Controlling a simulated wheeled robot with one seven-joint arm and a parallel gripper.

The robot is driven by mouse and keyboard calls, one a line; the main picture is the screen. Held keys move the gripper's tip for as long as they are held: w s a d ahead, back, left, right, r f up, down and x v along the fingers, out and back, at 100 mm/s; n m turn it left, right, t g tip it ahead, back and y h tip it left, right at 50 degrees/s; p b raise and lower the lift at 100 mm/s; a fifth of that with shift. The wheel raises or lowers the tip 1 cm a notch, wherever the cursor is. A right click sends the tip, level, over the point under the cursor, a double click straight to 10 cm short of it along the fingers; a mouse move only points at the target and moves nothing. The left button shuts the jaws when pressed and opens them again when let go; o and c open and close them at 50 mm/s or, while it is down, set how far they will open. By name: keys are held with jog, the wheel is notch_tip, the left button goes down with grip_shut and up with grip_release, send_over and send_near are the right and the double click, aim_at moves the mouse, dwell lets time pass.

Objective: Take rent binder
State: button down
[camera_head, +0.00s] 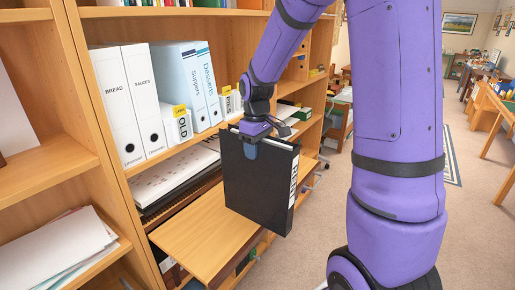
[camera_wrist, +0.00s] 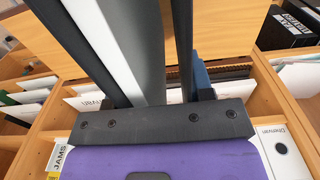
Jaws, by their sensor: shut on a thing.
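A black binder (camera_head: 252,190) hangs upright in my gripper (camera_head: 257,138), in front of the shelves and over a wooden board. My gripper is shut on its top edge. A white label shows on the binder's right-hand spine, but I cannot read its text for certain. In the wrist view the binder (camera_wrist: 145,40) runs between the fingers of my gripper (camera_wrist: 150,92), with dark covers and pale pages inside.
White binders (camera_head: 127,105), blue-white binders (camera_head: 188,85) and boxes marked OLD (camera_head: 178,125) stand on the shelf behind. The wooden board (camera_head: 195,235) juts out below the held binder. Open carpet (camera_head: 470,220) lies to the right.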

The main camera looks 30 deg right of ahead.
jog(key=shift+c, duration=2.1)
grip_release()
notch_tip(320, 180, up, 11)
jog(key=shift+f, duration=0.1)
jog(key=s+a+r+m+t, duration=0.2)
jog(key=s+a+r, duration=0.1)
jog(key=s, duration=0.9)
jog(key=s+a+r+m+t, duration=0.2)
jog(key=s+a, duration=0.3)
jog(key=s, duration=0.6)
jog(key=shift+s+a+r+t, duration=0.15)
jog(key=shift+s+r+t, duration=0.25)
jog(key=shift+t, duration=0.3)
